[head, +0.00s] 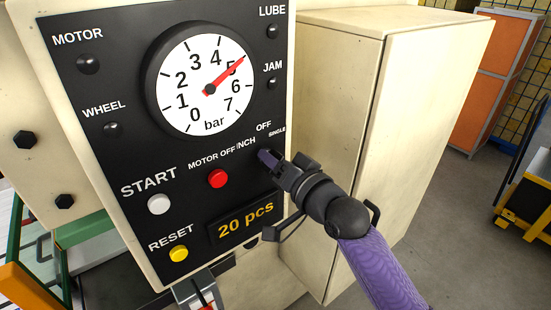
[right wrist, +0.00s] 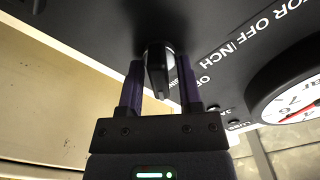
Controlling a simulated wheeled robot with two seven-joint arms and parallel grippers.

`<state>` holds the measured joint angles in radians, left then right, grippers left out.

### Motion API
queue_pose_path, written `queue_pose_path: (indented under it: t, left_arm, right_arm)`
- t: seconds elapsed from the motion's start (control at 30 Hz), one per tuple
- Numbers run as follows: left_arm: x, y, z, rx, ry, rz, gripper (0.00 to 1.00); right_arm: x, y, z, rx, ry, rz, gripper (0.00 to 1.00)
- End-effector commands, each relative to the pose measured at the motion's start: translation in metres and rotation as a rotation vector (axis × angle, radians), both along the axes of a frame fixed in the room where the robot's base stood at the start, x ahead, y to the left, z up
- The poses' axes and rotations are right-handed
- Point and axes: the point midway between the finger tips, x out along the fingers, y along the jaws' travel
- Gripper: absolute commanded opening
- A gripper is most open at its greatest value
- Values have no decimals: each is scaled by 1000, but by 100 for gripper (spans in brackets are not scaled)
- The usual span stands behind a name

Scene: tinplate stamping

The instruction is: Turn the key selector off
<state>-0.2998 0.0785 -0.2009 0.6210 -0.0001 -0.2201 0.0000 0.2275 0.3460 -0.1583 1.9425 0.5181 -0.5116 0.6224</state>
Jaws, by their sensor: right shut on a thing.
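The key selector (right wrist: 158,75) is a dark knob on the black control panel (head: 130,150), under the OFF label and beside the INCH and SINGLE labels. My right gripper (head: 268,158) reaches it from the lower right. In the right wrist view, its two purple fingers (right wrist: 157,90) stand on either side of the knob and are shut on it. In the head view the fingers cover most of the selector, so which label it points to cannot be told. My left gripper is not in view.
The pressure gauge (head: 205,80) sits above, its red needle near 5. A red button (head: 218,179), white START button (head: 158,204) and yellow RESET button (head: 179,253) are to the left. A beige cabinet (head: 345,120) stands close on the right.

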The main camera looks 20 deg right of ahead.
Motion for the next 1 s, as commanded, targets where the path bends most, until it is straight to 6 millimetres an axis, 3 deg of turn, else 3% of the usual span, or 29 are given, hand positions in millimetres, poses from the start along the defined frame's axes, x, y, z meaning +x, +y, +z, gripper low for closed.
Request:
queue_pose_path:
  t: [0.6,1.0]
  left_arm:
    - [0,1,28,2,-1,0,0]
    - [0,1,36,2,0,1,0]
  right_arm:
    - [-1,2,2,-457,-164,0,0]
    - [-1,2,1,-631,-226,-1,0]
